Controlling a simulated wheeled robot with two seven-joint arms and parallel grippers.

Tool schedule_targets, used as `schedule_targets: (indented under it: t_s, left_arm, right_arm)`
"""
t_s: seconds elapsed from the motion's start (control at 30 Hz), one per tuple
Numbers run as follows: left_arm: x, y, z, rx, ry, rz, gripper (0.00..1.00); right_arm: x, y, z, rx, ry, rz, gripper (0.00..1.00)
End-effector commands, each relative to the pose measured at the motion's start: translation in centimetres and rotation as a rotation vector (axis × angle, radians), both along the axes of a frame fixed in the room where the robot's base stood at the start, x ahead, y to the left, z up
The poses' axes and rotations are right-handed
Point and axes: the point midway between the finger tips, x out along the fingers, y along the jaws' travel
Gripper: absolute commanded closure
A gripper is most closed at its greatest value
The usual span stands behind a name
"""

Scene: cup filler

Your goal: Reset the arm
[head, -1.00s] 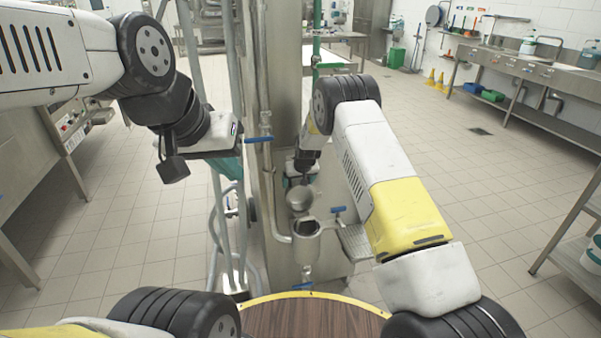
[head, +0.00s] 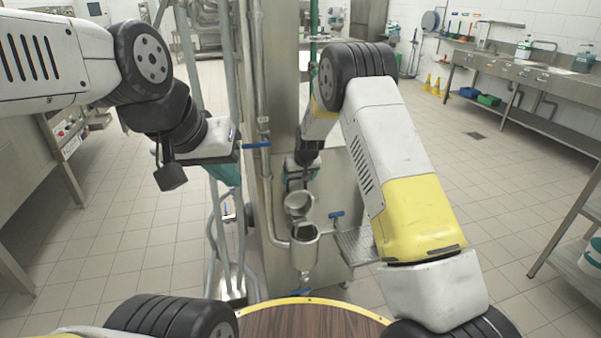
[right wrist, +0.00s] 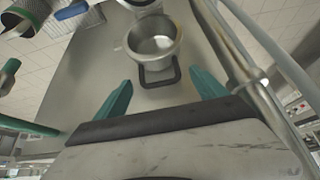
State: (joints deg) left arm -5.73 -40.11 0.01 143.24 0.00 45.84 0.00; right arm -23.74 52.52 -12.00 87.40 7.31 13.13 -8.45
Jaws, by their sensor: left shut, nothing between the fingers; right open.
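A small metal cup (head: 298,204) with a loop handle is at the steel machine, just above a metal vessel (head: 304,248). What supports it cannot be made out. In the right wrist view the cup (right wrist: 153,40) lies ahead of the fingers, its dark handle pointing back toward the gap. My right gripper (right wrist: 162,92) is open and empty, apart from the handle. In the head view the right gripper (head: 302,176) is above the cup, partly hidden by its arm. My left gripper (head: 228,175) is shut and empty, left of the machine's column, near a blue valve lever (head: 257,145).
The steel column (head: 280,100) with pipes stands between my arms. A second blue lever (head: 336,214) is right of the vessel. A round wooden top with a yellow rim (head: 310,300) is at the front.

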Motion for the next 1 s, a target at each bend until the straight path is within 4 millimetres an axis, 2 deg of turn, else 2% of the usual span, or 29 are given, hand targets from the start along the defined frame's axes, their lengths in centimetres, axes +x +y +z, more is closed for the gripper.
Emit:
schedule_targets:
  t_s: [0.17, 0.27, 0.37, 0.47, 0.5, 0.7, 0.8, 1.0]
  left_arm:
    - [0.0, 0.0, 0.0, 0.000, 0.000, 0.000, 1.00]
    - [0.0, 0.0, 0.0, 0.000, 0.000, 0.000, 1.00]
    - [0.0, 0.0, 0.0, 0.000, 0.000, 0.000, 1.00]
    - [0.0, 0.0, 0.0, 0.000, 0.000, 0.000, 1.00]
    - [0.0, 0.0, 0.0, 0.000, 0.000, 0.000, 1.00]
    - [0.0, 0.0, 0.0, 0.000, 0.000, 0.000, 1.00]
    - [0.0, 0.0, 0.0, 0.000, 0.000, 0.000, 1.00]
    - [0.0, 0.0, 0.0, 0.000, 0.000, 0.000, 1.00]
  right_arm:
    - [0.0, 0.0, 0.1, 0.001, -0.001, -0.001, 0.18]
    - [-0.1, -0.5, 1.2, 0.008, -0.002, -0.008, 0.18]
    - [-0.9, -1.7, 4.3, 0.028, 0.000, -0.026, 0.18]
    - [-2.7, -3.7, 8.9, 0.059, 0.006, -0.053, 0.18]
    - [-3.7, -4.6, 10.9, 0.072, 0.008, -0.064, 0.18]
    - [-10.1, -8.8, 19.3, 0.127, 0.022, -0.105, 0.18]
    - [-14.0, -10.7, 22.8, 0.149, 0.024, -0.121, 0.18]
    - [-22.5, -14.1, 27.7, 0.177, 0.023, -0.147, 0.18]
